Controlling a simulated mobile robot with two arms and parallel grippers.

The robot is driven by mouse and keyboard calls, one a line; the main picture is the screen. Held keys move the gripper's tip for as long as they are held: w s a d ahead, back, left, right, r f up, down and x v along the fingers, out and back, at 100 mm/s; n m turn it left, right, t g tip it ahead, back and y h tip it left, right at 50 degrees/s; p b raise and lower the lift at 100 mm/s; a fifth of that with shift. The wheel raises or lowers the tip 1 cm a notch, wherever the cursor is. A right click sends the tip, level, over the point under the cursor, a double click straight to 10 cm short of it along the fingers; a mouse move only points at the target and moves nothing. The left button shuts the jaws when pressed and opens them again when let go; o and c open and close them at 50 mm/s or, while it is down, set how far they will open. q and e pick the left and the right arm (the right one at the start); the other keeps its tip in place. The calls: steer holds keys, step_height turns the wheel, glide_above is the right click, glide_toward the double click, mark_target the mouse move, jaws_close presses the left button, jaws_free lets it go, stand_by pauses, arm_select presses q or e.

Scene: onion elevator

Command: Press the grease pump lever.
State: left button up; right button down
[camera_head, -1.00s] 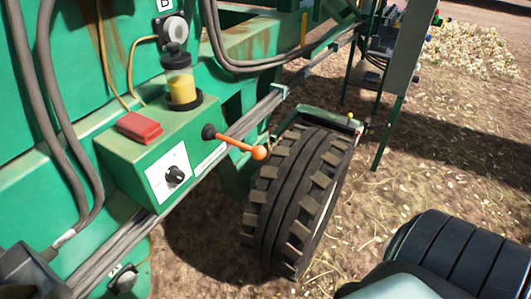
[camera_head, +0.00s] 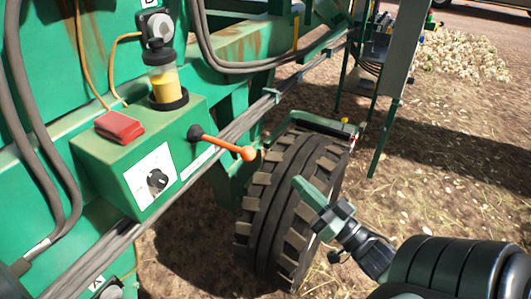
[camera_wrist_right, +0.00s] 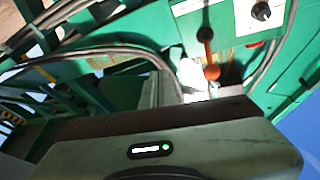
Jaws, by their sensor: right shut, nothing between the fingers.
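The grease pump lever (camera_head: 225,146) is an orange rod with a ball knob. It sticks out to the right and slightly down from a black pivot on the green pump box (camera_head: 135,165). A clear reservoir with yellow grease (camera_head: 164,84) stands on the box. My right gripper (camera_head: 299,184) is shut and empty, right of and below the knob, apart from it in the picture and in front of the tyre. In the right wrist view the lever (camera_wrist_right: 206,40) hangs down with its knob (camera_wrist_right: 211,72) just beyond the gripper.
A red block (camera_head: 119,126) and a black dial (camera_head: 157,180) are on the pump box. A large black tyre (camera_head: 270,210) stands below and right of the lever. Grey hoses (camera_head: 25,150) run along the green machine. Straw-covered ground is open at right.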

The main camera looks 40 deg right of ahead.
steer(key=s+a+r+n+y, duration=0.1)
steer(key=a+r+y, duration=0.1)
steer(key=r, duration=0.3)
steer(key=s+a+r+n+t+y, duration=0.1)
steer(key=s+a+r+y, duration=0.1)
steer(key=r, duration=0.3)
steer(key=shift+r+n+y, duration=0.2)
steer(key=shift+n+y, duration=0.2)
steer(key=shift+a, duration=0.1)
steer(key=r+p+x, duration=0.1)
steer(key=p+x, duration=0.3)
steer(key=x, duration=0.6)
steer(key=shift+w+a+f, duration=0.1)
steer(key=shift+a+f, duration=0.15)
steer(key=shift+f, duration=0.9)
steer(key=shift+a+f, duration=0.2)
steer(key=shift+f, duration=1)
